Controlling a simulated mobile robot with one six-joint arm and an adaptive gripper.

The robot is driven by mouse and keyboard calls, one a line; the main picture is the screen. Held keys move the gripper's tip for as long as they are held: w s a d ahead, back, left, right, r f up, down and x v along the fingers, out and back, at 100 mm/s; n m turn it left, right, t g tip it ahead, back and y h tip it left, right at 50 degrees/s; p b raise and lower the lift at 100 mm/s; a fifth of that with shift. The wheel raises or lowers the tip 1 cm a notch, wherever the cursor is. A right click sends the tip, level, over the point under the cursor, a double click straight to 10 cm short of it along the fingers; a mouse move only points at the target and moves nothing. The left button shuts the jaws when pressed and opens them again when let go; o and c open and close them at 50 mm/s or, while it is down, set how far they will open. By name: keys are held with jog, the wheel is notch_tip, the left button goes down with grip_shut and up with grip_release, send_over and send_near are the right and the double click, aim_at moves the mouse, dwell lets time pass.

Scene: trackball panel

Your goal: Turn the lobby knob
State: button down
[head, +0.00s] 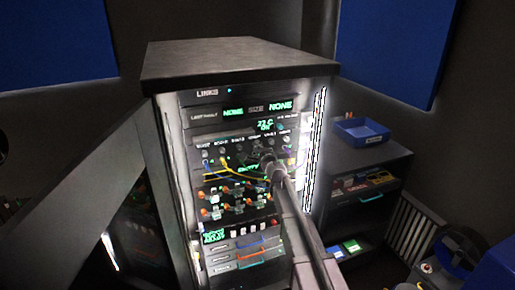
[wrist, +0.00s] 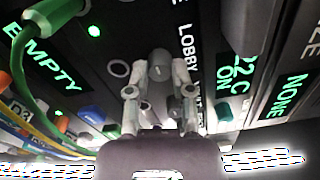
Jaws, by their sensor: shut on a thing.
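The lobby knob (wrist: 160,66) is a small grey knob on the dark panel, beside the printed word LOBBY in the wrist view. My gripper (wrist: 159,90) has its two fingers on either side of the knob and is shut on it. In the head view my gripper (head: 268,161) reaches the upper middle of the rack's panel from the lower right. It covers the knob there. The exact angle of the knob's pointer is hard to read.
The rack (head: 225,60) has lit green displays, with a 22 C ON display (wrist: 238,78) near the knob. A yellow cable (head: 228,162) and a green cable (wrist: 24,65) hang close by. A blue bin (head: 361,132) stands on a side cabinet to the right.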

jog(key=shift+w+m, duration=0.1)
jog(key=shift+m, duration=0.2)
jog(key=shift+c, duration=2.4)
grip_release()
jog(key=v, duration=1.2)
